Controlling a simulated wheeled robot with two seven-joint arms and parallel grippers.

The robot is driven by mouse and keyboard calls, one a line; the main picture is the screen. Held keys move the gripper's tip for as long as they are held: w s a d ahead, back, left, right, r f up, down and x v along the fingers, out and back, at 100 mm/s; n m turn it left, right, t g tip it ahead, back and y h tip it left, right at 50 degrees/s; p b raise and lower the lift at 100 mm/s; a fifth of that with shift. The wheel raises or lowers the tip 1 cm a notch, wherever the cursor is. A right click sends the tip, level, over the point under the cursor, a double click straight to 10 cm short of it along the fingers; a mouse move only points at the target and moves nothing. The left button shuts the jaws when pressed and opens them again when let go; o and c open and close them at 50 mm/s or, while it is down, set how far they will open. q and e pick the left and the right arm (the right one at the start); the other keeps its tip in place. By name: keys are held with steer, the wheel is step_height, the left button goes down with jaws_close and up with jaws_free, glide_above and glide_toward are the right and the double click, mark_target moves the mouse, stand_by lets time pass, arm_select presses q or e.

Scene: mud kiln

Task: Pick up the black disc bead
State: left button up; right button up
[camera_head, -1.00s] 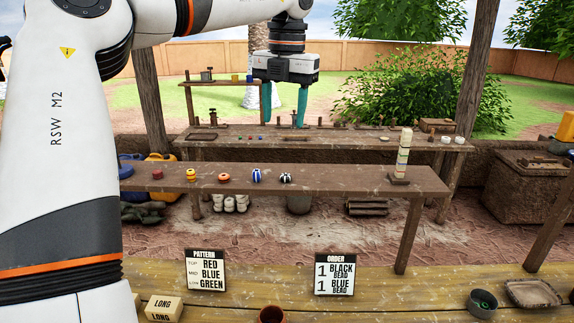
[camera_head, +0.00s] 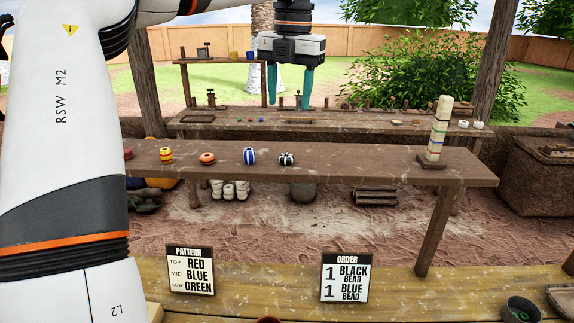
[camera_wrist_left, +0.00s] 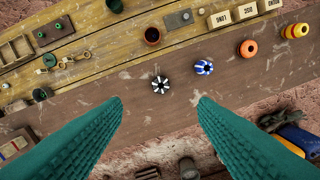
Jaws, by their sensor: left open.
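The black bead (camera_head: 286,159), with white stripes, sits on the narrow brown plank table (camera_head: 380,165). It also shows in the left wrist view (camera_wrist_left: 160,86), centred between the fingers. My left gripper (camera_head: 289,105) is open and empty, pointing down. In the head view its teal fingertips appear above the black bead; in the left wrist view (camera_wrist_left: 159,99) the fingers lie to either side of it, apart from it. My right gripper is not in view.
A blue-and-white bead (camera_head: 249,156) sits close left of the black one. An orange bead (camera_head: 207,158) and a yellow-red bead (camera_head: 165,154) stand farther left. The plank between is clear.

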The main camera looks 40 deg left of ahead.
arm_select(q)
steer(key=p, duration=0.1)
glide_above(286, 163)
steer(key=f, duration=0.6)
steer(key=shift+w+a+f, duration=0.3)
steer(key=shift+w+f, duration=0.1)
step_height(286, 163, down, 4)
steer(key=shift+a+f+p, duration=0.1)
steer(key=shift+p, duration=1.1)
steer(key=shift+f, duration=0.65)
steer(key=c, duration=1)
steer(key=shift+c, duration=0.2)
steer(key=shift+w+r, duration=0.1)
steer(key=shift+r, duration=0.1)
